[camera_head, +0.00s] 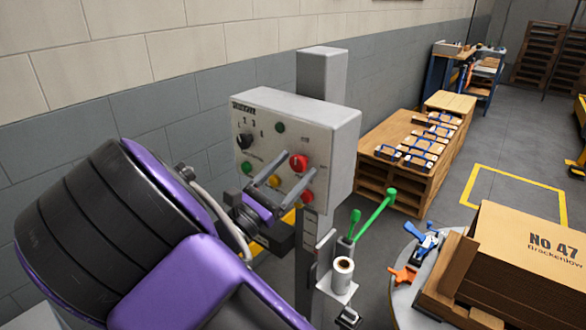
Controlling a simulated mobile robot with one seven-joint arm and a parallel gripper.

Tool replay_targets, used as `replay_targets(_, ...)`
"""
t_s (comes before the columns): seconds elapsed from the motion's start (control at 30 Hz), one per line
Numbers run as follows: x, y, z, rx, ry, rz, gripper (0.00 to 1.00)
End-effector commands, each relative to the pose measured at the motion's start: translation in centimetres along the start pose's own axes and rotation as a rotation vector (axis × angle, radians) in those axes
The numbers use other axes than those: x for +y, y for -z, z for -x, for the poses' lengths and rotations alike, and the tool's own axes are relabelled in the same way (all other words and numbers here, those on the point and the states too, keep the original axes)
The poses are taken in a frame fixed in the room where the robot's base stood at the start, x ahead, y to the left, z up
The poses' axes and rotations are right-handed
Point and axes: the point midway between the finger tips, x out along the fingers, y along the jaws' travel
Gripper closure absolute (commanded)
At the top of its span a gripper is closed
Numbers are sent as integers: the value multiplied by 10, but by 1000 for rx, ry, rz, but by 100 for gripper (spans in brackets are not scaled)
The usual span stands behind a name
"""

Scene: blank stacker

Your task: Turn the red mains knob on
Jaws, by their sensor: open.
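The red mains knob (298,162) is on the front of a pale grey control box (335,132), towards the right of its panel. My gripper (288,172) is in front of the panel, its two grey fingers pointing at the box and spread apart. I cannot tell whether either finger touches the knob or panel. The knob's exact turn position is too small to read.
Green-handled levers (374,215) and a white roll (343,269) stand below right. A cardboard box (529,246) is at right. A brick wall (150,65) runs behind.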

Motion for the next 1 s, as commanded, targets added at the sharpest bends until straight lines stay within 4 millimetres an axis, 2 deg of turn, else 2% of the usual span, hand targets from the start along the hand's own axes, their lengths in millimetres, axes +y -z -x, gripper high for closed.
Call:
replay_targets(0.33,0,0,-4,1,0,-1,23)
replay_targets(0.77,0,0,-4,1,0,0,100)
replay_targets(1.0,0,0,-3,1,5,-12,100)
